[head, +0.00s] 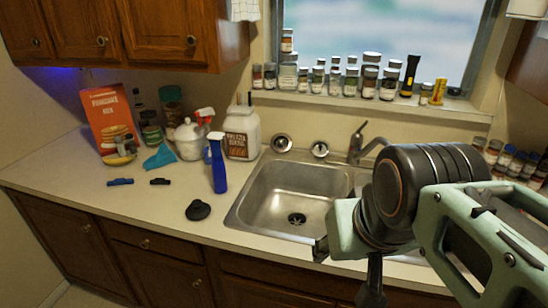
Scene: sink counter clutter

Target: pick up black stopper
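The black stopper (198,210) lies on the counter in the head view, left of the sink and near the counter's front edge. It is round and dark, with a raised middle. My gripper (347,270) is at the lower right, in front of the sink's right part, well to the right of the stopper and apart from it. Its dark finger parts show only partly from this angle, so I cannot tell whether it is open. I see nothing held in it.
Several jars line the windowsill. The counter around the stopper is clear.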

